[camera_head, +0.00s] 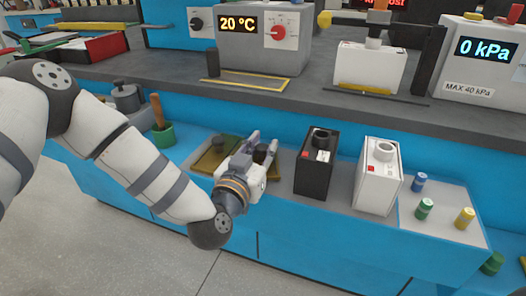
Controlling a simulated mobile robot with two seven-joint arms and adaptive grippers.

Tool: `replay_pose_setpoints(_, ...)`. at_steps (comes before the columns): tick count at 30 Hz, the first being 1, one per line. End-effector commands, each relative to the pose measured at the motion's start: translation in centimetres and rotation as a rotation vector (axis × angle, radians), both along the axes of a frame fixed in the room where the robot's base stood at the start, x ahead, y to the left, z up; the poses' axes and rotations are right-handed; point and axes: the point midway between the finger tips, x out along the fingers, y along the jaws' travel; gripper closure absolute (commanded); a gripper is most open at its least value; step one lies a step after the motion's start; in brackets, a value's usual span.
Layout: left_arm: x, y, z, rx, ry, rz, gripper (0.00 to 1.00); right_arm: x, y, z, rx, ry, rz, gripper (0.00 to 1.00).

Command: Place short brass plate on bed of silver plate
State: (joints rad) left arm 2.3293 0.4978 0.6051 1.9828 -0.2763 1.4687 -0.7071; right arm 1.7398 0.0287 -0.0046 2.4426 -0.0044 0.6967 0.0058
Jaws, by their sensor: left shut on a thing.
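A flat brass-coloured plate (212,160) lies on the lower blue bench, left of my left gripper. My left gripper (262,148) is at the bench, its two fingers around a dark round knob. The knob seems to belong to the brass plate, but the gripper hides most of the join. My right gripper is not in view.
The black box (315,165) and white box (378,178) stand close to the gripper's right. Small blue, green and yellow cylinders (424,208) stand farther right. A dark shelf (200,70) runs behind.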

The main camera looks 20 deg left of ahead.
Motion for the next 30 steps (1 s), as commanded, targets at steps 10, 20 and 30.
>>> replay_pose_setpoints(10,0.0,-0.1,-0.6,-0.001,-0.005,-0.001,1.00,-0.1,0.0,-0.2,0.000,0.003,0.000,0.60)
replay_pose_setpoints(20,0.0,0.0,-0.6,-0.001,-0.003,0.000,0.55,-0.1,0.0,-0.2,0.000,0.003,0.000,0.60)
replay_pose_setpoints(30,-4.2,0.0,-0.3,-0.002,0.000,-0.003,0.55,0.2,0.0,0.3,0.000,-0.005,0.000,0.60)
